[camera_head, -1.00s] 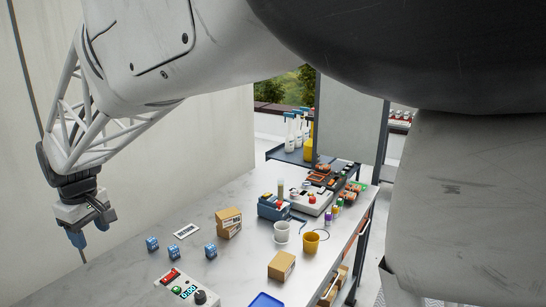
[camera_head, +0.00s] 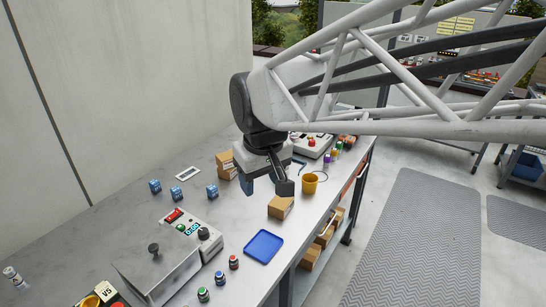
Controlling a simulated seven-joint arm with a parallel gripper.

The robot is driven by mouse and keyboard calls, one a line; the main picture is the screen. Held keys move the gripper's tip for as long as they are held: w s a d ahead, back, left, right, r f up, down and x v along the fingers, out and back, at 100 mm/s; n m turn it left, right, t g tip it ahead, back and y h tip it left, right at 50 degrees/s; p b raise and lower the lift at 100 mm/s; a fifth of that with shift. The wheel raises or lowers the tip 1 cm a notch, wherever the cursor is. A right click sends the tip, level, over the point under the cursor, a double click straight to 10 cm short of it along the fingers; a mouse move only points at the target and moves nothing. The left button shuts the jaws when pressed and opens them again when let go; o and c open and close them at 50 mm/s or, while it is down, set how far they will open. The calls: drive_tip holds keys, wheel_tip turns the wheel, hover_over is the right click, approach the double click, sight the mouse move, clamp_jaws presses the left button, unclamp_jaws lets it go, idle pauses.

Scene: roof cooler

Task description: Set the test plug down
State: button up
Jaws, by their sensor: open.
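My gripper (camera_head: 266,187) is open. It hangs fingers-down over the far middle of the work table, left of the yellow cup (camera_head: 310,184) and behind a cardboard box (camera_head: 281,206). I see nothing held between its fingers. I cannot pick out the test plug in this view; it may be hidden behind the gripper or too small to tell. The gripper covers the spot where a white cup and a blue device stood in the earlier view.
Small blue cubes (camera_head: 176,193) and a white label plate (camera_head: 187,173) lie at left. A control box (camera_head: 189,229) with a metal lidded box (camera_head: 157,266) stands nearer. A blue tray (camera_head: 264,246) lies near the front edge. Another cardboard box (camera_head: 226,163) is left of my gripper.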

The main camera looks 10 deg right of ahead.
drive_tip(key=s+d+f+m, duration=0.4)
drive_tip(key=s+d, duration=0.6)
drive_tip(key=s, duration=0.2)
drive_tip(key=shift+s+d+f, duration=0.35)
